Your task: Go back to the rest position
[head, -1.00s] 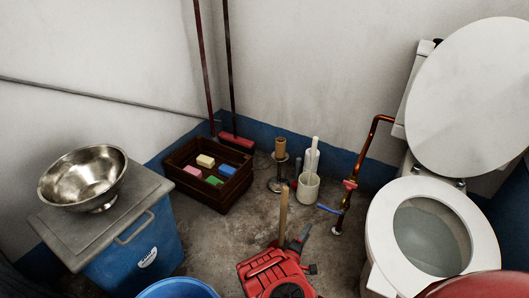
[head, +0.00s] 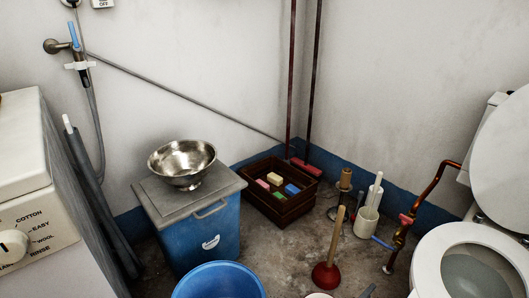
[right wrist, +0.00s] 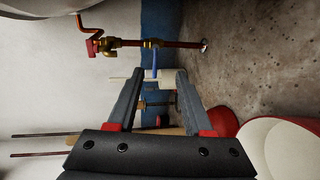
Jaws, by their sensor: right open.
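My right gripper shows only as a small dark tip (head: 368,291) at the bottom edge of the head view. In the right wrist view the same gripper (right wrist: 160,74) has its two dark fingers well apart, with nothing held between them. A pale brush holder (right wrist: 158,77) shows beyond the fingertips in that view. A plunger (head: 327,276) with a red cup and wooden handle stands on the floor, left of the gripper tip in the head view. My left gripper is in neither view.
A blue bin (head: 203,243) bears a metal bowl (head: 182,160). A wooden crate (head: 283,211) with coloured blocks stands in the corner. A blue tub (head: 219,280), a copper pipe (head: 425,190) and a toilet (head: 432,260) surround the floor. A washing machine (head: 40,200) is at left.

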